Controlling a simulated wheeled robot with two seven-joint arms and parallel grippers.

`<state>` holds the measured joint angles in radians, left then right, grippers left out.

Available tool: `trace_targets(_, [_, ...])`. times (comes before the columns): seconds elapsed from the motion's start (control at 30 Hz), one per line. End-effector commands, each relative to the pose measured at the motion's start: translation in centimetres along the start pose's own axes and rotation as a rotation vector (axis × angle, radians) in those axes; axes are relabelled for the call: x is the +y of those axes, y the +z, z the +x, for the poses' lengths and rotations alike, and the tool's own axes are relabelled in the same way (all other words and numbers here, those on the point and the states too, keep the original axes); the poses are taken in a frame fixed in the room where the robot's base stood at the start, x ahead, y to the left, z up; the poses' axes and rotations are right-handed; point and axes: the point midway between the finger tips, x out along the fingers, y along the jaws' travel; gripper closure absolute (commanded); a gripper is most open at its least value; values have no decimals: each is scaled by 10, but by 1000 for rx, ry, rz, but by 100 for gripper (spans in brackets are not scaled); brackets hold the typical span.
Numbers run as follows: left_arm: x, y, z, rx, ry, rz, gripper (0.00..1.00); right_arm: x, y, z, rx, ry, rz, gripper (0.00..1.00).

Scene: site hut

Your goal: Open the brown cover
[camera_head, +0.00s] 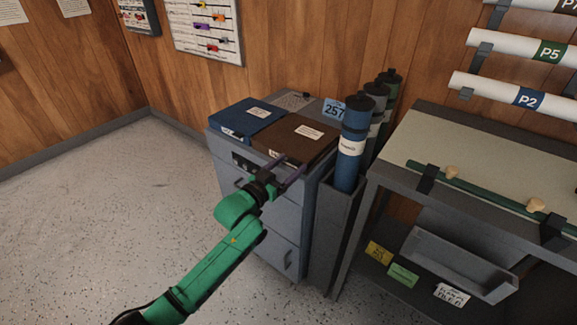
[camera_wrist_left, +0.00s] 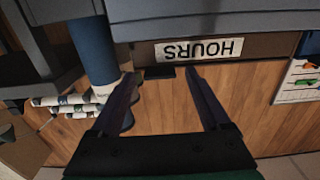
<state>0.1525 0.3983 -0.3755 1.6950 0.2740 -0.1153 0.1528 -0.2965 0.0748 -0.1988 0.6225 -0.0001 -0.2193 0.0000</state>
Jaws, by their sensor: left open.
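The brown cover (camera_head: 283,139) lies closed on the right part of the grey cabinet's top, with a white label on its upper face. In the left wrist view, which is upside down, its dark front edge (camera_wrist_left: 268,46) carries a white HOURS label. My left gripper (camera_head: 288,168) is in front of that edge, its two purple-grey fingers pointing at it. In the left wrist view the fingers (camera_wrist_left: 162,80) are spread apart with nothing between them; a small dark tab (camera_wrist_left: 160,72) shows beyond. I cannot tell whether the fingers touch the cover. My right gripper is not in view.
A blue cover (camera_head: 243,118) lies left of the brown one on the grey cabinet (camera_head: 277,208). Blue and dark upright tubes (camera_head: 352,140) stand close on the right, beside a workbench (camera_head: 470,165). The floor (camera_head: 110,210) at left is clear.

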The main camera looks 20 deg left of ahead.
Motion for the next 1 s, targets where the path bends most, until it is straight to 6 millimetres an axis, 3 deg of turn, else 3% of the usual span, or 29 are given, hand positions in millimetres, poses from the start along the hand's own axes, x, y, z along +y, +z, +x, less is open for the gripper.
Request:
trace_targets(0.03, [0, 0, 0, 0, 0, 0, 20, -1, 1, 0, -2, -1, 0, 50])
trace_targets(0.23, [0, 0, 0, 0, 0, 0, 96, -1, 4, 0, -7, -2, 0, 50])
trace_targets(0.27, [0, 0, 0, 0, 0, 0, 100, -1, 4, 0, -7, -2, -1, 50])
trace_targets(1.0, [0, 0, -1, -1, 0, 0, 100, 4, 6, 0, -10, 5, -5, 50])
